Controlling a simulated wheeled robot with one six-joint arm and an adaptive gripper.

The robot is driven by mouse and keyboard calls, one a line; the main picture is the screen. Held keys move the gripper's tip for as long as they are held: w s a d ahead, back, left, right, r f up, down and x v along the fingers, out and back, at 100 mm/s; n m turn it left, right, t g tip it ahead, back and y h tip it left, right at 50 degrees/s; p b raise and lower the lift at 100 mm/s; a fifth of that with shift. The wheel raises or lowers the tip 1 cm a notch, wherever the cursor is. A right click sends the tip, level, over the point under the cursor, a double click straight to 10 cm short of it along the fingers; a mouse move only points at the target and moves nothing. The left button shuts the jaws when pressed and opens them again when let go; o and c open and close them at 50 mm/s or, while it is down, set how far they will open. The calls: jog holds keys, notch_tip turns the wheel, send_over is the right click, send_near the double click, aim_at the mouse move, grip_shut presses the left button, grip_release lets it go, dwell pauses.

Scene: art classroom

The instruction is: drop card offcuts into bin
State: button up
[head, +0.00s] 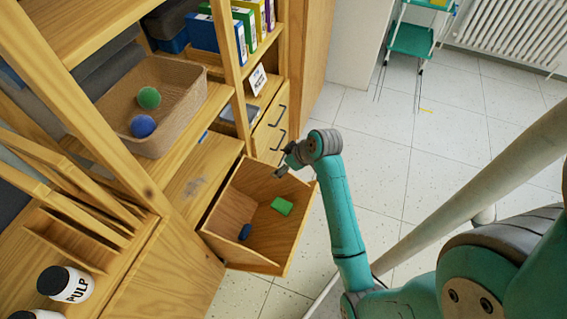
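A wooden tilt-out bin (262,255) hangs open at the front of the wooden unit, in the middle of the head view. Inside it lie a flat green piece (282,206) and a small dark blue piece (245,232); I cannot tell for sure if these are card offcuts. My gripper (281,168) is above the bin's far rim, near its upper right corner. Its dark fingers are small in the view, and I cannot tell whether they are open or shut. I see nothing held between them. No other card pieces are clearly visible.
A woven basket (178,75) with a green ball (149,97) and a blue ball (143,126) stands on the shelf. PULP jars (66,283) stand at lower left. Drawers (271,131) adjoin the bin. A teal trolley (412,40) stands behind. Tiled floor at right is mostly clear.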

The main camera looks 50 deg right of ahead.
jog(key=v, duration=1.2)
dwell(0.9)
